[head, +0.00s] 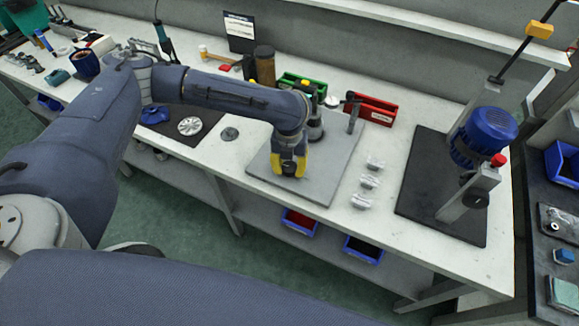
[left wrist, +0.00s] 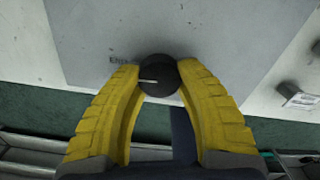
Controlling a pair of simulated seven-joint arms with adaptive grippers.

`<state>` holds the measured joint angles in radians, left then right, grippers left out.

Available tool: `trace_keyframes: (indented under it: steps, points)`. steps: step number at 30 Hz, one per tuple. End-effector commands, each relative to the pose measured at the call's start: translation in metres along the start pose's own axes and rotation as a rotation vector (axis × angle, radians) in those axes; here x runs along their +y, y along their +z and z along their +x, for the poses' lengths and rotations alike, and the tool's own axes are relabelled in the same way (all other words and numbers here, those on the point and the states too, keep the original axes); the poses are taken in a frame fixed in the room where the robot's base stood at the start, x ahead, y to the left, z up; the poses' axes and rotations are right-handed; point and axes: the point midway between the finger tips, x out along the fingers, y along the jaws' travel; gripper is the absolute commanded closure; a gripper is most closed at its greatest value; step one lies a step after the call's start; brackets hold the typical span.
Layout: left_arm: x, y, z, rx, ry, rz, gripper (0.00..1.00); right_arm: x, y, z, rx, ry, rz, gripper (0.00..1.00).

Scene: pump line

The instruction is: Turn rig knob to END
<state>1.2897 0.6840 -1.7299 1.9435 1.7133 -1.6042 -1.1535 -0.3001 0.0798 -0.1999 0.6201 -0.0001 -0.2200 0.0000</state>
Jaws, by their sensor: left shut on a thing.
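The rig knob (left wrist: 158,75) is a round black knob in the left wrist view, on a light grey plate (left wrist: 190,25). Its white pointer line points to the left of that view. Dark lettering (left wrist: 122,60) that starts like "En" is printed on the plate at the knob's upper left, partly hidden by a finger. My left gripper (left wrist: 160,82) is shut on the knob, one yellow finger on each side. In the head view my left gripper (head: 289,166) reaches down to the front part of the plate (head: 325,180). My right gripper is not in view.
An upright post (head: 353,113) and a dark fixture (head: 315,125) stand behind the gripper. Several small metal blocks (head: 369,182) lie to the right. A stand with a blue motor (head: 484,130) is farther right. Red (head: 371,108) and green bins stand behind.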

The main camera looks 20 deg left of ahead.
Motion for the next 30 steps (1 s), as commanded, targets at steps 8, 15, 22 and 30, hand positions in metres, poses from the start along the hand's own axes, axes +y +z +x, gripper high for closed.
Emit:
trace_keyframes:
  steps: [8, 15, 22, 30]
  points:
    - [-0.0009, -0.0033, 0.0009, 0.008, -0.002, 0.065, 0.94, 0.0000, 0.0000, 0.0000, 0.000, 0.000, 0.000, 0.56]
    - [-0.0007, -0.0036, 0.0012, 0.008, -0.002, 0.075, 0.94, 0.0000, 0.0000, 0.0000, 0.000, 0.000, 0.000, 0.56]
    - [-0.0005, -0.0039, 0.0014, 0.009, -0.002, 0.074, 0.94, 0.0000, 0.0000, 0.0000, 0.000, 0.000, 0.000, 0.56]
    - [0.0000, -0.0021, 0.0009, 0.005, 0.000, 0.073, 0.36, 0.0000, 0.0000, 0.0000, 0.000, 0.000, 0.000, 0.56]
